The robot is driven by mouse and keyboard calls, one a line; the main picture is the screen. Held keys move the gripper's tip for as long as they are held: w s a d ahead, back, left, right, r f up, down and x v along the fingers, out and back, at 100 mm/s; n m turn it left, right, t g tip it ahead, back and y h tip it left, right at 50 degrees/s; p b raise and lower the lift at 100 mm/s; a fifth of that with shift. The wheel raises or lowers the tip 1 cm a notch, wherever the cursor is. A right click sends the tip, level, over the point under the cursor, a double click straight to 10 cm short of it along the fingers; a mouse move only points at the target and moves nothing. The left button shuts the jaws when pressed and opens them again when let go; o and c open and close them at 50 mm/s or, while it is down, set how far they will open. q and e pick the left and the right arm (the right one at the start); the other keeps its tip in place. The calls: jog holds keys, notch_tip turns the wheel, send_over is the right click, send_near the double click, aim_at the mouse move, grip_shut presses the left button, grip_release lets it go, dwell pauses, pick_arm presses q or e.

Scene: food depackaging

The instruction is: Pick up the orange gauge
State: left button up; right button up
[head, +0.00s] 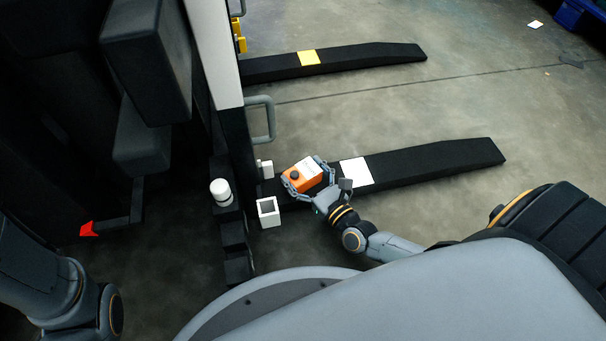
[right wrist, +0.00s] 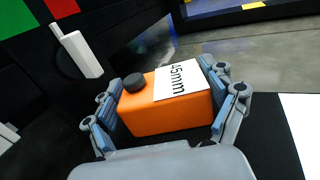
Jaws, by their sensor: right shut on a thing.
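The orange gauge (head: 295,181) is an orange block with a black round knob and a white label. In the right wrist view the gauge (right wrist: 158,115) shows the label reading "45mm". My right gripper (head: 308,176) is shut on the gauge, with one finger along each side of it. In the right wrist view my right gripper (right wrist: 165,105) spans the block left to right. The gauge appears over the base end of the near black fork; I cannot tell whether it touches the fork. My left gripper is not in view; only my left arm shows at lower left.
A white square open box (head: 268,213) and a white cylinder (head: 221,191) are left of the gauge. The near black fork (head: 435,167) carries a white square (head: 356,172). A farther fork (head: 375,54) bears a yellow square. Bare concrete floor lies between the forks.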

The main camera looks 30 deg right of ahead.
aim_at(303, 172)
notch_tip(303, 172, up, 10)
jog(key=p, duration=0.7)
jog(key=shift+r+p, duration=0.1)
jog(key=shift+p, duration=0.3)
